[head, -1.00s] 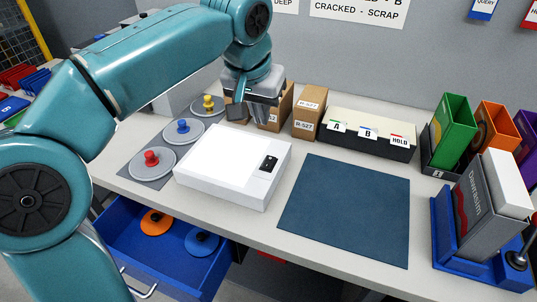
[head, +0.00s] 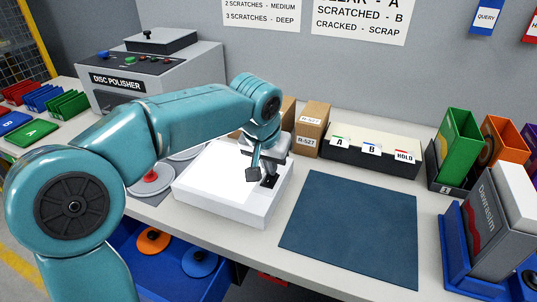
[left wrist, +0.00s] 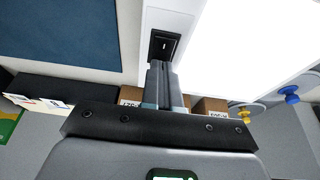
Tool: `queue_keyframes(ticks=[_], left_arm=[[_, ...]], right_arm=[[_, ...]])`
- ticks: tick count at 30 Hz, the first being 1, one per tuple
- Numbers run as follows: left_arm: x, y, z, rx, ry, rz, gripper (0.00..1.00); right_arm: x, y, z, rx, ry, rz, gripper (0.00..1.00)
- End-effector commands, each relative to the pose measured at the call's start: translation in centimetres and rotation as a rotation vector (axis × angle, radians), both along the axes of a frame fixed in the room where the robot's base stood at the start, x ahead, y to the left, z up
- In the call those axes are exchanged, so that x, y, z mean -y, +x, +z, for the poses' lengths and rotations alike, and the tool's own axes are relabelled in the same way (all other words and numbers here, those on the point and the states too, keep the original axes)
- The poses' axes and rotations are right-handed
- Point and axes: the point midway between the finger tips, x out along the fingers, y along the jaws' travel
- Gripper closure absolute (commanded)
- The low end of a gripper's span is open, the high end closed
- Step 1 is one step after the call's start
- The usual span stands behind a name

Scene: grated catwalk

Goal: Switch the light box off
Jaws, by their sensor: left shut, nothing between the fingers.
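The white light box (head: 228,208) lies on the bench, and its top panel glows bright white. Its black rocker switch (head: 269,181) is near the box's right edge, partly hidden by my gripper in the head view. In the left wrist view the switch (left wrist: 164,46) shows just beyond my fingertips. My left gripper (head: 257,174) is shut and empty, over the switch end of the light box. Its closed fingers (left wrist: 160,68) point at the switch; I cannot tell whether they touch it. My right gripper is not in view.
A dark blue mat (head: 350,228) lies right of the box. Cardboard boxes (head: 311,128) and a card file (head: 370,158) stand behind. A disc polisher (head: 150,72) is at back left. An open blue drawer (head: 165,275) holds orange and blue discs.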

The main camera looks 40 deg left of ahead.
Motion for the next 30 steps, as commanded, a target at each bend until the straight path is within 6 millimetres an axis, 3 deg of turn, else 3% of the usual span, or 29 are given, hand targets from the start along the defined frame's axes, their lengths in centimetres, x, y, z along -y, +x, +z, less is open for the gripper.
queue_keyframes(ticks=[16,30], left_arm=[[-0.1,0.5,-1.2,-0.011,-0.002,0.0,1.0],[0.2,-0.5,-1.8,-0.018,-0.002,-0.002,1.0]], right_arm=[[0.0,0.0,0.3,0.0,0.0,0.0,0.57],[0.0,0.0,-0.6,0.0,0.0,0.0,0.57]])
